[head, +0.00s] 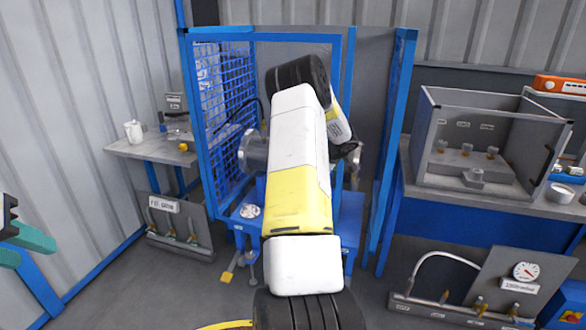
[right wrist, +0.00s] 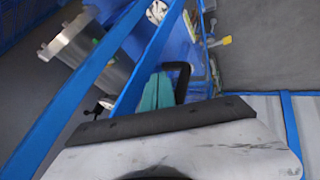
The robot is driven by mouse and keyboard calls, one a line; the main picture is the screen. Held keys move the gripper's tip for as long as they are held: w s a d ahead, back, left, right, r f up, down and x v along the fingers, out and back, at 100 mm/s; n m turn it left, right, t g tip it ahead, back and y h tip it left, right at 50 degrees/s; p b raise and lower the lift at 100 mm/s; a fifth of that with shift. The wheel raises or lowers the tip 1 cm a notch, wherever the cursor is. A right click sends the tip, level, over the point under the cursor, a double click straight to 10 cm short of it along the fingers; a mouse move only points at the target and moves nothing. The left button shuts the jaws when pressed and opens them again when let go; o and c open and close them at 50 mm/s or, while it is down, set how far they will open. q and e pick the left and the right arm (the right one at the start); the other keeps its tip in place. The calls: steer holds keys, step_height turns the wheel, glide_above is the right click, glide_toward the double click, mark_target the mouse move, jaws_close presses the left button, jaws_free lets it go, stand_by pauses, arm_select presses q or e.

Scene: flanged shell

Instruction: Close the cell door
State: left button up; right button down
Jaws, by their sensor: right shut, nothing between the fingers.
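My left gripper (head: 28,248) is open and empty at the left edge, away from the door.
A grey metal flanged shell (head: 255,150) sits inside the cell. A side table (head: 150,148) with a white jug (head: 133,131) stands left. A clear-walled box (head: 485,140) stands on the right bench.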

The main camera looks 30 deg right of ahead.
steer(key=v, duration=0.9)
steer(key=w+a+f+m+t, duration=0.3)
steer(key=w+a+f+m, duration=0.1)
steer(key=w+a, duration=0.35)
steer(key=w+a+f+m+t, duration=0.35)
steer(key=w+a, duration=0.25)
steer(key=a, duration=0.2)
steer(key=s+d+f+m+g+h, duration=0.2)
steer(key=s+f+m+g+h, duration=0.15)
steer(key=s+m+h, duration=0.75)
steer(key=w+d+n+h, duration=0.1)
steer(key=w+d+n, duration=0.1)
steer(key=w+d, duration=0.5)
steer(key=d, duration=0.4)
steer(key=shift+d+r+h, duration=0.3)
steer(key=shift+d+h, duration=0.05)
steer(key=shift+h, duration=0.05)
